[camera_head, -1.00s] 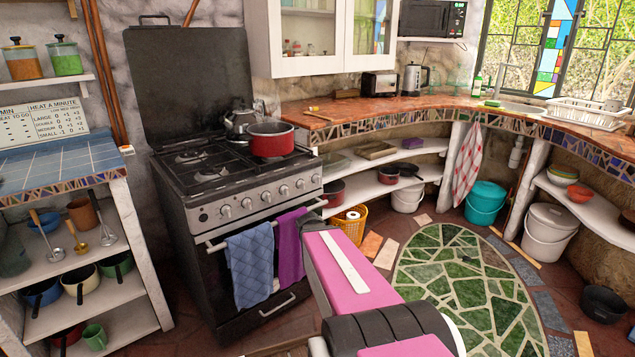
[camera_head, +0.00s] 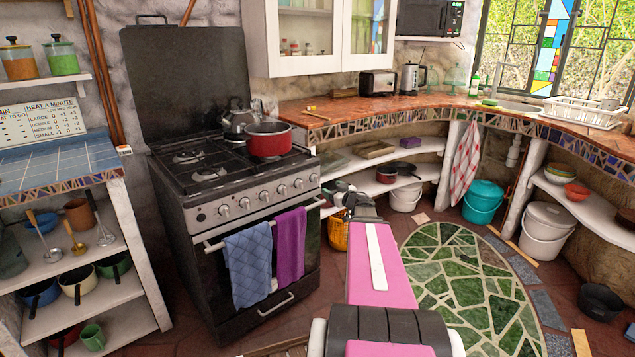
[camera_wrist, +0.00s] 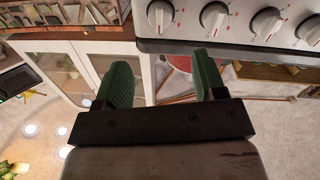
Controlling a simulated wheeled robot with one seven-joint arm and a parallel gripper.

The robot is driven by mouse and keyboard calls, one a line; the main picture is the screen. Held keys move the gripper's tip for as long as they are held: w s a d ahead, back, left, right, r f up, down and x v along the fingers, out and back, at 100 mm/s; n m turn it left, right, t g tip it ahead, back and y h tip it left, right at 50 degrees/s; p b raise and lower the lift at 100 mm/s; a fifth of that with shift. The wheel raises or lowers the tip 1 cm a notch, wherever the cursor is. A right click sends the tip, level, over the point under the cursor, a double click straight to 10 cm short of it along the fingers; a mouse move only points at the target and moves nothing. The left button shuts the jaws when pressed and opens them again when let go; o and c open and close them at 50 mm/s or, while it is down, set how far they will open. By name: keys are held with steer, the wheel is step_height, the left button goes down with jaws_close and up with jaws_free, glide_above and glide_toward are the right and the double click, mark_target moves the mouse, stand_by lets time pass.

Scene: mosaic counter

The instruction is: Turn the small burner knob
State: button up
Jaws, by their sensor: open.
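The stove (camera_head: 160,165) has a row of several round silver knobs along its front panel. I cannot tell which one is for the small burner. The rightmost knob (camera_head: 314,179) is the closest to my gripper (camera_head: 338,196), which is just right of the stove's front. In the wrist view, which looks upside down, knobs such as this one (camera_wrist: 160,14) line the top edge. The two green fingers of my gripper (camera_wrist: 163,78) are spread apart with nothing between them, short of the panel and not touching any knob.
A red pot (camera_head: 269,140) and a kettle (camera_head: 238,118) stand on the stove top. A blue towel (camera_head: 249,265) and a purple towel (camera_head: 290,245) hang from the oven handle. Shelves under the mosaic-edged counter (camera_head: 400,112) lie right of the stove.

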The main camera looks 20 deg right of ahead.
mark_target(317, 180)
steer(key=x, duration=1)
steer(key=shift+w+a+f, duration=0.1)
steer(key=shift+w, duration=0.3)
steer(key=c, duration=0.9)
